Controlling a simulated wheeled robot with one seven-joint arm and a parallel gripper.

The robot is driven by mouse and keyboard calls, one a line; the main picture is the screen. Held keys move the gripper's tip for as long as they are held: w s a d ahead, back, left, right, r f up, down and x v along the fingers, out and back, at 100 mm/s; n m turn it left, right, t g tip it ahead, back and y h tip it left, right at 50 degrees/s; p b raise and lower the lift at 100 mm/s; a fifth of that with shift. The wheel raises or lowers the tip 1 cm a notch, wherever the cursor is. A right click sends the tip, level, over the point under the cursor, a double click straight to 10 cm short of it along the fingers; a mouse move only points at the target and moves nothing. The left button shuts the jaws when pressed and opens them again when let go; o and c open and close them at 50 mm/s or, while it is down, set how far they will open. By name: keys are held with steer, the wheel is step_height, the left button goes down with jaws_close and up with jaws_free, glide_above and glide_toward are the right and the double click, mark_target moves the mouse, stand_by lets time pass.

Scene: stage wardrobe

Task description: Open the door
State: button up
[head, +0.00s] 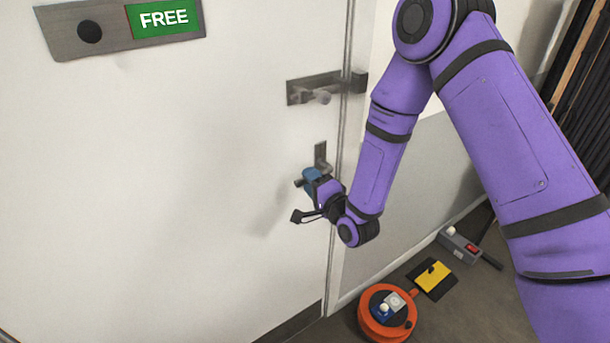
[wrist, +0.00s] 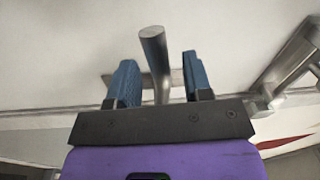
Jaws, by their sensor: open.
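The white door (head: 170,190) fills the left of the head view and looks closed against its frame. A grey metal handle (head: 320,155) on a small upright plate sits near its right edge. My gripper (head: 307,180) is at this handle and hides part of it. In the wrist view my gripper (wrist: 159,62) is open, with one blue finger on each side of the handle's round lever (wrist: 154,50). Gaps show between the lever and both fingers. A grey slide bolt (head: 312,92) sits above the handle, across the door's edge; part of it shows in the wrist view (wrist: 285,75).
A green FREE sign (head: 164,19) is on a grey plate high on the door. On the floor to the right are an orange reel (head: 368,322), a yellow and black item (head: 434,276) and a grey box with a red switch (head: 456,243). Dark slats stand at the far right.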

steer(key=shift+x, duration=1.65)
jaws_close()
